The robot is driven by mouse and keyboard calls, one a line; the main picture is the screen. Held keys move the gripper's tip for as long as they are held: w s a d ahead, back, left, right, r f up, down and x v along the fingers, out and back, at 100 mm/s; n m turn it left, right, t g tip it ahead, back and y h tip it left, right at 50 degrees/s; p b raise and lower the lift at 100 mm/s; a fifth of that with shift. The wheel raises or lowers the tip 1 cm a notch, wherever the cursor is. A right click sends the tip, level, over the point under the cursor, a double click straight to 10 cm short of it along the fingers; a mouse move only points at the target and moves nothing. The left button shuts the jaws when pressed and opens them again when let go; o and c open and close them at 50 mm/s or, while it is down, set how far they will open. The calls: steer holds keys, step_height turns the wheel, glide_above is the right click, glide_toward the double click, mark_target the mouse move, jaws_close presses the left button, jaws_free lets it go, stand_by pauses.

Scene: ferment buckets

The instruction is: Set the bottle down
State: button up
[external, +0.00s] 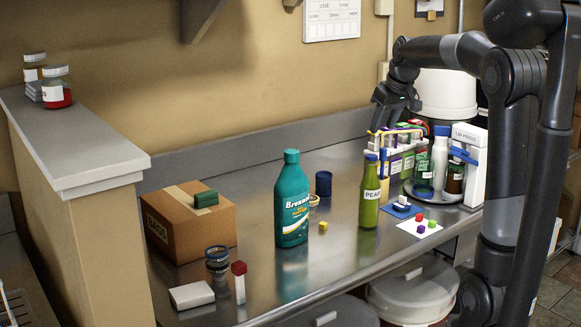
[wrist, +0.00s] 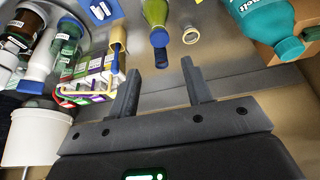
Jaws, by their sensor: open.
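A green bottle labelled PEAR (external: 369,200) with a blue cap stands upright on the steel counter. It also shows at the top of the wrist view (wrist: 156,12), beyond my fingertips. A larger teal bottle (external: 292,205) stands upright to its left, and its upper part shows at the top right of the wrist view (wrist: 262,18). My gripper (external: 380,122) is above the back of the counter, over the rack of small boxes. In the wrist view my gripper (wrist: 161,66) has its fingers apart with nothing between them. It touches neither bottle.
A cardboard box (external: 165,230) with a green block on top stands at left. A dark blue cup (external: 323,183) stands behind the two bottles. The rack of cartons (wrist: 88,78) and a round tray of jars (external: 460,203) crowd the right. Bare steel (external: 345,255) lies in front.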

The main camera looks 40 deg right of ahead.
steer(key=s+a+f, duration=0.3)
steer(key=s+a, duration=0.5)
steer(key=s, duration=0.4)
steer(key=s+a+f+t, duration=0.1)
steer(key=s+a+f, duration=0.3)
steer(key=s+a, duration=0.4)
steer(key=s, duration=0.5)
steer(key=shift+a+f, duration=0.15)
steer(key=shift+a, duration=0.1)
